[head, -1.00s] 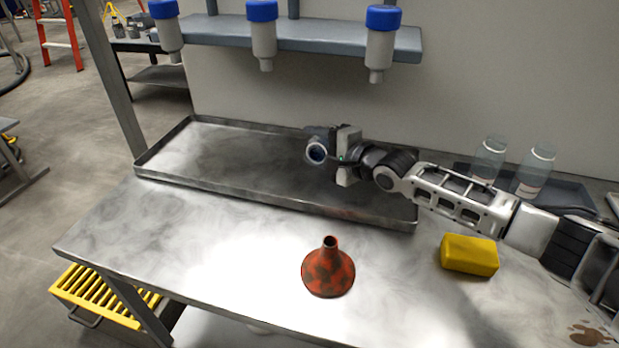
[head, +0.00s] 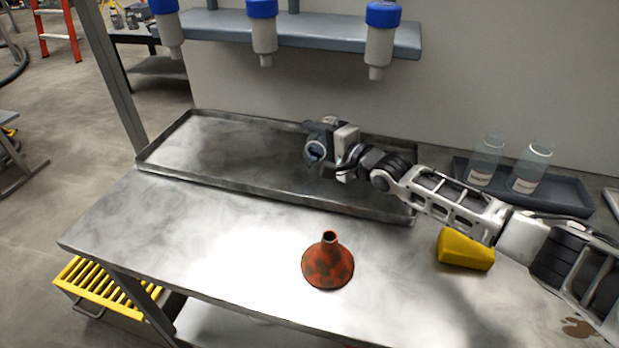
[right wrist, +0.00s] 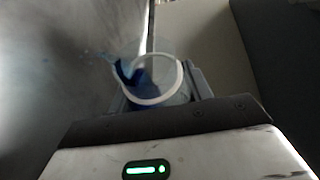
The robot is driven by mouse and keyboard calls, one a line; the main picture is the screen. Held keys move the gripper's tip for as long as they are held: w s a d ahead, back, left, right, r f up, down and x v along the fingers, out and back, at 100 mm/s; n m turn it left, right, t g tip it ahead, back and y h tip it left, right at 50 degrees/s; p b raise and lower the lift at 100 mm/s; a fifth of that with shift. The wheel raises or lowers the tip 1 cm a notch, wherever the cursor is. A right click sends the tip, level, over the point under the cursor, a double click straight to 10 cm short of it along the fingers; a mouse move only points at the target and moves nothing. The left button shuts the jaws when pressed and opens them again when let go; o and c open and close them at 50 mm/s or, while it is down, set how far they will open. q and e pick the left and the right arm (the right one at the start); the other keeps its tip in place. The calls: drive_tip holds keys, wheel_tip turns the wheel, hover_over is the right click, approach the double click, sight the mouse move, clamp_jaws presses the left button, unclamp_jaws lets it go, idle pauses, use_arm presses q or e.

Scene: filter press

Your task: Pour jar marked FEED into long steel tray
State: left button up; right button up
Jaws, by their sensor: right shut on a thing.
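The long steel tray (head: 215,180) lies along the back of the steel table. My right gripper (head: 325,150) is above the tray's right half, shut on a glass jar (head: 315,152). The jar is tipped, with its round mouth facing forward and down in the head view. In the right wrist view, the jar (right wrist: 168,88) holds dark blue liquid, and some blue liquid (right wrist: 125,72) reaches over its rim. I cannot read any mark on the held jar. No liquid can be made out on the tray floor. My left gripper is out of view.
A rusty red funnel (head: 328,262) stands at the front of the table, and a yellow sponge-like block (head: 465,250) lies under my right forearm. Two clear labelled jars (head: 485,160) (head: 530,168) stand in a grey tray (head: 565,190) at right. Blue-capped filter units (head: 380,40) hang above.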

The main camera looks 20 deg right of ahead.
drive_tip(key=shift+n, duration=0.3)
drive_tip(key=shift+w+d+f, duration=0.1)
drive_tip(key=shift+w+d, duration=0.05)
drive_tip(key=shift+w, duration=0.05)
drive_tip(key=shift+f+n+t+b, duration=0.2)
drive_tip(key=shift+n+t+b, duration=0.1)
drive_tip(key=shift+n+b, duration=0.2)
idle(0.3)
drive_tip(key=shift+r+n, duration=0.25)
drive_tip(key=shift+n, duration=0.15)
idle(0.3)
drive_tip(key=shift+s+r+n+t, duration=0.15)
drive_tip(key=shift+r+n+t, duration=0.1)
drive_tip(key=shift+n+t, duration=0.2)
